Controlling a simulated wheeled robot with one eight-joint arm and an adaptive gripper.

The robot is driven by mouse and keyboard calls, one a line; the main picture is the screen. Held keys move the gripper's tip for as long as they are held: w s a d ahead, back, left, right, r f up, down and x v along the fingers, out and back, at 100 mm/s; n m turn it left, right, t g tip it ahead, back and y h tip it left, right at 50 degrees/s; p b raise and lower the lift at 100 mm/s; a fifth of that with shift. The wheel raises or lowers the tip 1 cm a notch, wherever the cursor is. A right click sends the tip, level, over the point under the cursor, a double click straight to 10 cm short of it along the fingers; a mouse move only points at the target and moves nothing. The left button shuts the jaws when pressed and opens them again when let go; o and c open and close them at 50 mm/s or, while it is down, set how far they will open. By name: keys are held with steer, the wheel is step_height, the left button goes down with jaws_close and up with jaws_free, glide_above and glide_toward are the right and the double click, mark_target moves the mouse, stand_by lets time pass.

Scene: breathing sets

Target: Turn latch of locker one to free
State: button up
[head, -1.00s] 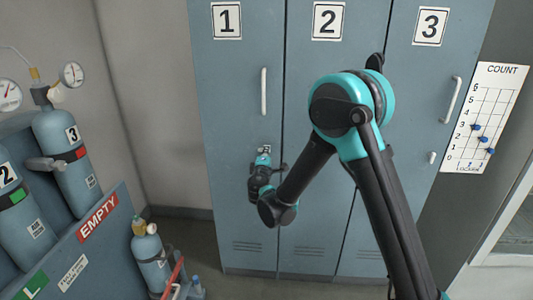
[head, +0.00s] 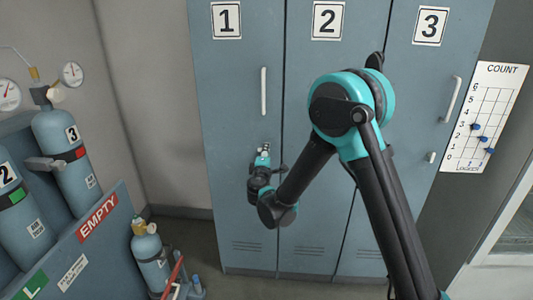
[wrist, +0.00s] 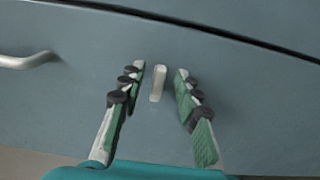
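Locker one (head: 232,100) is the blue-grey door marked 1, and it is shut. Its latch (wrist: 158,84) is a small pale bar in the wrist view, with its long side crosswise to the door handle. My gripper (wrist: 160,71) is open, with one finger on each side of the latch and a visible gap to both. In the head view my gripper (head: 264,150) is at the right part of door one, below the handle (head: 264,91). It hides the latch there. The handle also shows at the left of the wrist view (wrist: 27,61).
Locker two (head: 310,75) and locker three (head: 425,75) stand to the right, both shut. Locker three's latch (head: 432,157) is upright. A cylinder rack (head: 92,245) and a small cylinder (head: 150,258) stand at the left. A count board (head: 487,117) hangs at the right.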

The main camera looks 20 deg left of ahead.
steer(key=v, duration=1.1)
steer(key=shift+s, duration=0.2)
steer(key=shift+d, duration=0.15)
steer(key=w+d+f+m+g+h, duration=0.25)
steer(key=d+m+h, duration=0.2)
steer(key=d, duration=1.15)
steer(key=w+d+f+m+g+h, duration=0.15)
steer(key=d+m+g+h, duration=0.35)
steer(key=d, duration=1.1)
steer(key=s+d+f+m+g+y, duration=0.35)
steer(key=s+d+m, duration=0.35)
steer(key=s+d, duration=0.45)
steer(key=s+d+f+m+g+y, duration=0.2)
steer(key=s+d+f+m, duration=0.1)
steer(key=s, duration=0.6)
steer(key=shift+s+d+f+m, duration=0.2)
steer(key=shift+d+f+m, duration=0.25)
steer(key=shift+m, duration=0.1)
